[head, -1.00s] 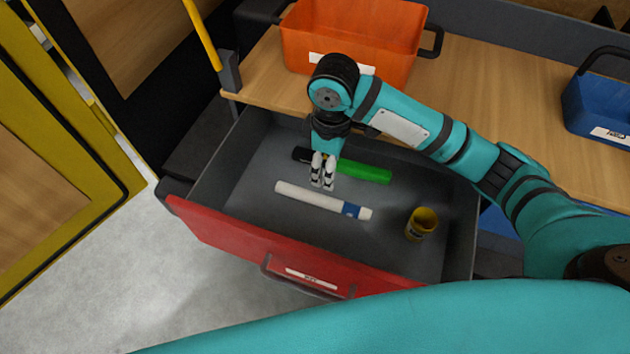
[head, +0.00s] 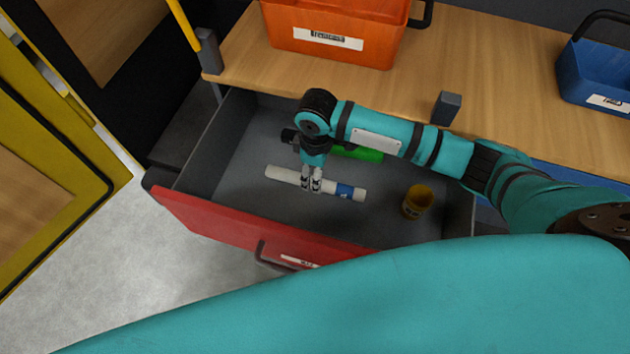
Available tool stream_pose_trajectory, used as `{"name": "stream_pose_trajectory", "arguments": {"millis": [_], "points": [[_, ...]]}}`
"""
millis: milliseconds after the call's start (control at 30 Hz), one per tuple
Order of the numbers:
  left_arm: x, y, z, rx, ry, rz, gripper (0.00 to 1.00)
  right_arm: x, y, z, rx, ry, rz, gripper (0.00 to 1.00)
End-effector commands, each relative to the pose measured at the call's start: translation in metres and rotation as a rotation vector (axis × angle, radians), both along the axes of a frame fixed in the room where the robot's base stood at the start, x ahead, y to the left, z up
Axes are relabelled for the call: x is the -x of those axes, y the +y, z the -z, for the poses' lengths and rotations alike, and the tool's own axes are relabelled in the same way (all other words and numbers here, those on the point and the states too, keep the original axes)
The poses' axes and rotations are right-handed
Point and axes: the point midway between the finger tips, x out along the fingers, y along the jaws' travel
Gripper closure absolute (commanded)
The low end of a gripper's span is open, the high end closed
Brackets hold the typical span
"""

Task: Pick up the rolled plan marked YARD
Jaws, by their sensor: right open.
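A white rolled plan with a blue band (head: 344,191) lies in the open red-fronted drawer (head: 225,223). Any lettering on its band is too small to read. My right gripper (head: 312,187) is open, pointing down, with its fingertips at the middle of the white roll. I cannot tell whether they touch it. A green roll (head: 358,153) lies behind it in the drawer, partly hidden by my right arm. My left gripper is not in view.
A small yellow-brown cup (head: 417,202) stands in the drawer on the right. An orange bin (head: 335,38) and a blue bin (head: 597,80) stand on the wooden worktop (head: 500,80) behind. A yellow-framed door (head: 50,170) is at the left.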

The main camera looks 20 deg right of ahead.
Motion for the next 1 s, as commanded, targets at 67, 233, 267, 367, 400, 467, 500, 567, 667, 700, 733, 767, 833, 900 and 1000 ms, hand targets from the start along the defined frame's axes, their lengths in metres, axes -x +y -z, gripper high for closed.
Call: {"name": "stream_pose_trajectory", "arguments": {"millis": [67, 233, 267, 367, 400, 467, 500, 567, 667, 700, 733, 767, 833, 900, 1000], "points": [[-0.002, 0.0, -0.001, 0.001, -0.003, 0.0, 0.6, 0.0, 0.0, 0.005, 0.0, 0.001, 0.0, 0.42], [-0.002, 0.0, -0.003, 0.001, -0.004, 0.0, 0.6, -0.004, 0.001, 0.03, 0.001, 0.003, 0.0, 0.42], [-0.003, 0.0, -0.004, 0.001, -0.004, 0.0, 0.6, -0.004, 0.001, 0.034, 0.001, 0.003, 0.0, 0.42], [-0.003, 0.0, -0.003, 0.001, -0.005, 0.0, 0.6, -0.004, 0.001, 0.047, 0.001, 0.002, 0.0, 0.42], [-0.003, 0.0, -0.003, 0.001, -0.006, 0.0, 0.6, -0.004, 0.001, 0.05, 0.001, 0.002, 0.0, 0.42], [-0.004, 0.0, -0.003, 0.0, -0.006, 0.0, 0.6, -0.004, 0.001, 0.052, 0.0, 0.0, 0.0, 0.42], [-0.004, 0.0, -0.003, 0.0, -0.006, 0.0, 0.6, -0.004, 0.001, 0.053, 0.0, 0.0, -0.001, 0.42], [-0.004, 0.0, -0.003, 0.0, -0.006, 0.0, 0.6, -0.004, 0.001, 0.053, -0.001, -0.001, -0.001, 0.42], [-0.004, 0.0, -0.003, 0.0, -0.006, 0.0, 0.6, -0.004, 0.001, 0.053, 0.0, 0.0, -0.001, 0.42], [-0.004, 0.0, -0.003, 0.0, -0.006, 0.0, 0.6, -0.004, 0.001, 0.053, 0.0, 0.0, -0.001, 0.44], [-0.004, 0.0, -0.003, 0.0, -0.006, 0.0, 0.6, -0.004, 0.001, 0.053, 0.0, 0.0, -0.001, 0.48], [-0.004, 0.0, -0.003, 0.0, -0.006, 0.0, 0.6, -0.004, 0.001, 0.053, 0.0, 0.0, -0.001, 0.52], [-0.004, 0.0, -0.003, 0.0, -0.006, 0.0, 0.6, -0.004, 0.001, 0.053, 0.0, 0.0, -0.001, 0.61], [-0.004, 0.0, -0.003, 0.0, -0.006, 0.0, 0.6, -0.004, 0.001, 0.053, 0.0, 0.0, -0.001, 0.7], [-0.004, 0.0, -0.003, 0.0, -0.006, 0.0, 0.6, -0.004, 0.001, 0.052, 0.0, 0.0, -0.001, 0.84]]}}
